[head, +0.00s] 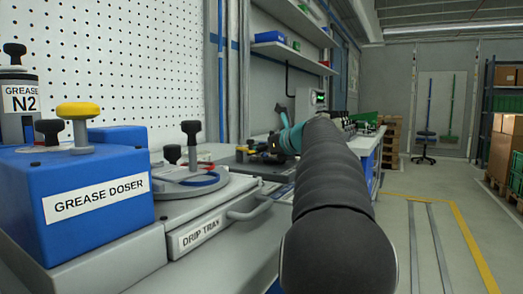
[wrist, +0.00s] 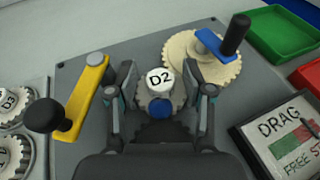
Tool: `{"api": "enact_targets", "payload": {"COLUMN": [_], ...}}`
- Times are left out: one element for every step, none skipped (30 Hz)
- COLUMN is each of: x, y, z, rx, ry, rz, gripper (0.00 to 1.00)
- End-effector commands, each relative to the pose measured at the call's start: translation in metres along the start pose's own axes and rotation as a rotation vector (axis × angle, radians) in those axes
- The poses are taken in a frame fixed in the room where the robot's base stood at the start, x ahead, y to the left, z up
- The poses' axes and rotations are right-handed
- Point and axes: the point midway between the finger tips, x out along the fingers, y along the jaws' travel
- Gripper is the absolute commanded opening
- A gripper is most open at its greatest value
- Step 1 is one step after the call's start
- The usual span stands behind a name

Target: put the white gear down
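The white gear (wrist: 177,101), with a round white cap marked D2 and a blue part in front of it, sits between the two fingers of my gripper (wrist: 166,92) in the wrist view. The fingers stand close on both sides of its toothed rim and look shut on it. A grey plate (wrist: 85,75) lies under it; I cannot tell whether the gear touches it. A dark toothed wheel (wrist: 150,134) shows partly below, mostly hidden by my gripper. In the head view the gear is too small to make out.
On the plate are a yellow crank with a black knob (wrist: 90,92) and a cream gear (wrist: 185,58) with a blue crank. D3 gears (wrist: 10,102) stand at left, a DRAG panel (wrist: 285,130) and green tray (wrist: 280,30) at right. The grease doser (head: 80,200) stands nearer on the bench.

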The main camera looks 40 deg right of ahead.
Motion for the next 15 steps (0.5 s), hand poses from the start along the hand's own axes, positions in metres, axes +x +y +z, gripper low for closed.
{"api": "enact_targets", "payload": {"x": [0.000, 0.000, 0.000, 0.000, 0.000, 0.000, 0.000, -0.001, -0.005, -0.009, -0.013, -0.019, -0.024, -0.030, -0.038], "y": [0.000, 0.000, 0.000, 0.000, 0.000, 0.000, 0.000, 0.000, 0.000, 0.000, 0.000, -0.001, -0.001, 0.000, -0.001], "z": [0.000, 0.000, 0.000, 0.000, 0.000, 0.001, 0.002, 0.004, 0.003, 0.004, 0.004, 0.004, 0.004, 0.004, 0.004], "rx": [0.000, 0.000, 0.000, 0.000, 0.000, 0.000, 0.000, 0.000, 0.000, 0.000, 0.000, 0.001, 0.001, 0.001, 0.001], "ry": [0.001, 0.001, 0.001, 0.001, 0.001, 0.001, 0.000, 0.000, 0.000, 0.000, 0.000, 0.001, 0.000, 0.000, 0.000], "rz": [0.000, 0.000, 0.000, 0.000, 0.000, 0.000, 0.001, 0.001, 0.000, -0.001, -0.001, -0.002, -0.003, -0.003, -0.003], "gripper": [0.51, 0.51, 0.51, 0.51, 0.51, 0.51, 0.51, 0.51, 0.51, 0.51, 0.51, 0.51, 0.51, 0.51, 0.51]}}
